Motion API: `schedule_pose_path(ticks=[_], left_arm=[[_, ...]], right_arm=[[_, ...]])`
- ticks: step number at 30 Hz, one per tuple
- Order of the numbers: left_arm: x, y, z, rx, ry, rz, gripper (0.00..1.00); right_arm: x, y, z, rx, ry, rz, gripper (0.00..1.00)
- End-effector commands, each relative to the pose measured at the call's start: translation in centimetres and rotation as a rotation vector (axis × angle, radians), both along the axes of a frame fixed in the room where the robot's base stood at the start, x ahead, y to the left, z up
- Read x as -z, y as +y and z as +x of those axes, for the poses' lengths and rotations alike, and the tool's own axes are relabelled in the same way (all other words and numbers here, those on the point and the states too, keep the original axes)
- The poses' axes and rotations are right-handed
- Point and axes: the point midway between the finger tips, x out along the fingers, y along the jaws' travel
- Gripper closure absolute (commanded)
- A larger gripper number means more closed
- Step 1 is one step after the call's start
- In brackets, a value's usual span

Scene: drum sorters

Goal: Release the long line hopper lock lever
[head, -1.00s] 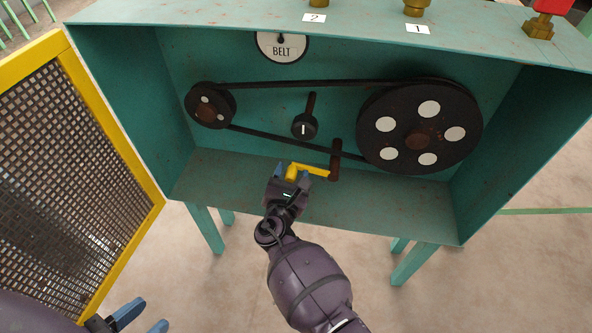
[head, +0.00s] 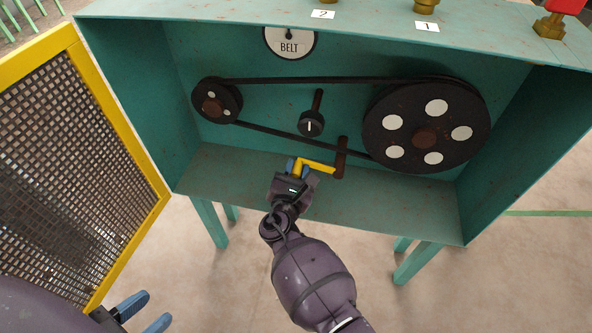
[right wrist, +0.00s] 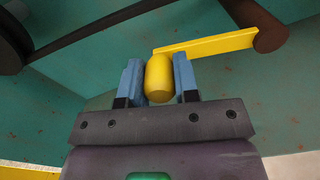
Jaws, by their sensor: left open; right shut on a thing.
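A yellow crank handle (head: 318,165) sits on a rusty brown shaft (head: 341,158) low inside the green box; it also shows in the right wrist view (right wrist: 205,48). I see no other lever, and no label marks this one as the hopper lock lever. My right gripper (head: 298,168) is shut on the crank's yellow grip, with one blue finger on each side of it in the right wrist view (right wrist: 158,80). My left gripper (head: 146,311) is open and empty at the lower left, outside the box, below the mesh door.
A small pulley (head: 217,100) and a large pulley (head: 426,126) carry a belt behind the crank. The yellow-framed mesh door (head: 75,150) stands open at left.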

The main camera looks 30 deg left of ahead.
Motion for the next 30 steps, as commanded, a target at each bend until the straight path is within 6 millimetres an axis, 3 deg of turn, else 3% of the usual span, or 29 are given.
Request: schedule_pose_path(ticks=[18,30], left_arm=[[0.0,0.0,0.0,0.001,-0.001,-0.001,0.57],[0.0,0.1,-0.3,-0.001,0.008,0.002,0.57]], right_arm=[[-4.0,-1.7,0.5,-0.001,0.115,0.406,1.00],[-5.0,-2.5,0.8,0.000,0.156,0.543,1.00]])
